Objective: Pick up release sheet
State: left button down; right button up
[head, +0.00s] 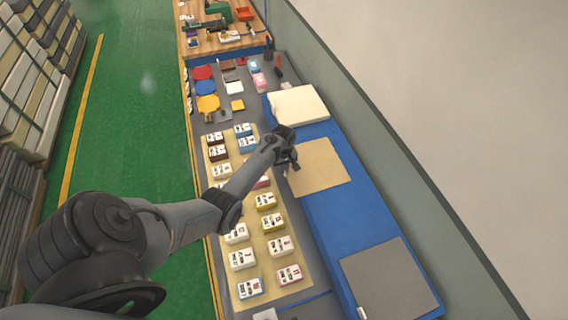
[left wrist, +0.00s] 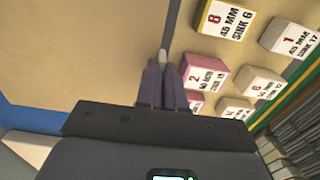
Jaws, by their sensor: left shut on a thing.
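The release sheet, a tan square (head: 322,168), lies over the blue mat (head: 345,215) in the middle of the bench in the head view. In the left wrist view the tan sheet (left wrist: 80,50) fills the upper left. My left gripper (head: 290,160) is at the sheet's left edge. In the left wrist view its fingers (left wrist: 162,62) are closed together at the sheet's edge, with the edge between the tips. The pinched part itself is hidden. The sheet looks mostly flat; I cannot tell whether it is lifted. My right gripper is not in view.
Several labelled blocks (head: 241,258) stand in rows on a tan board left of the mat. A cream pad (head: 298,104) lies at the mat's far end, and a grey sheet (head: 390,278) at its near end. A wall (head: 420,170) runs along the right.

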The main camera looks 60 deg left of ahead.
pick_arm(q)
jog(key=shift+s+d, duration=0.1)
dwell(0.3)
jog(key=c, duration=1.2)
grip_release()
notch_tip(320, 180, up, 11)
jog(key=shift+f, duration=0.1)
